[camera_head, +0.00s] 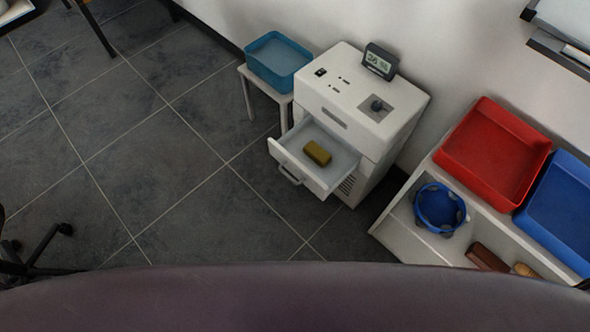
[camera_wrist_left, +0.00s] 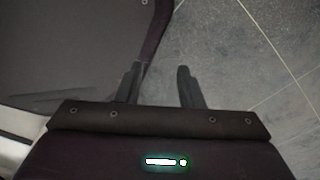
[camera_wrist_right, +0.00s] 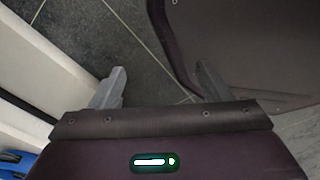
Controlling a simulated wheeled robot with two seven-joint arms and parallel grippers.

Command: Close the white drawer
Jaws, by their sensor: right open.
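The white drawer (camera_head: 291,160) is pulled out from the front of a white cabinet (camera_head: 340,97). A yellow-brown block (camera_head: 317,153) lies inside it. The drawer has a grey handle (camera_head: 290,176) on its front. My left gripper (camera_wrist_left: 158,78) shows in the left wrist view, with its fingers apart and nothing between them, over the grey floor. My right gripper (camera_wrist_right: 160,80) shows in the right wrist view, open and empty, also above the floor. Neither gripper is in the head view, and neither wrist view shows the drawer.
A blue bin (camera_head: 277,60) on a small stand is left of the cabinet. A digital clock (camera_head: 380,62) stands on top. To the right, a white shelf unit (camera_head: 405,219) carries a red tray (camera_head: 495,153), a blue tray (camera_head: 560,210) and a blue tambourine (camera_head: 439,207). Tiled floor (camera_head: 180,150) before the drawer is clear.

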